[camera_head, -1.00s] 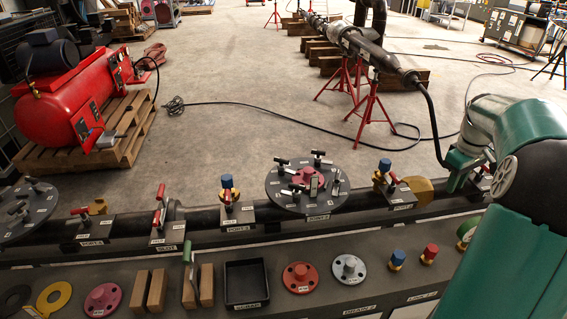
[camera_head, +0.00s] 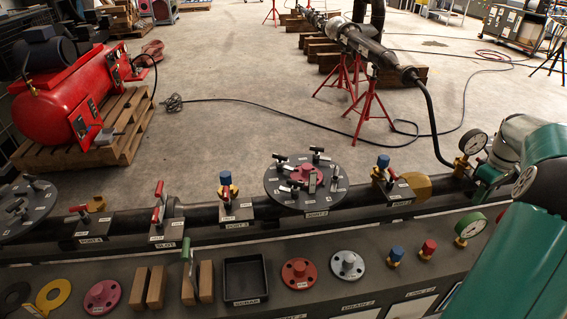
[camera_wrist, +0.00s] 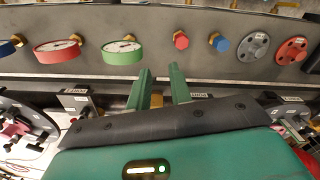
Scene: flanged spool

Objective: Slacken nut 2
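A round dark plate (camera_head: 275,181) labelled as a joint lies on the bench pipe in the head view. Several nuts with T-shaped handles (camera_head: 318,155) stand around its pink centre piece (camera_head: 303,174). I cannot read which nut is number 2. A second such plate (camera_head: 40,205) is cut by the left edge. My gripper (camera_head: 482,180) is right of the middle plate, near the pipe's right end and a white gauge. In the wrist view my gripper's two green fingers (camera_wrist: 160,82) are apart with nothing between them. Plates with handles show at that view's left (camera_wrist: 38,112) and right edges.
Valves (camera_head: 228,190) and (camera_head: 384,172) flank the middle plate. A white gauge (camera_head: 472,142) and a green gauge (camera_head: 470,227) stand near my arm. The front shelf holds a black tray (camera_head: 245,299), flanges (camera_head: 347,265), wooden blocks (camera_head: 206,281) and coloured plugs (camera_head: 428,248).

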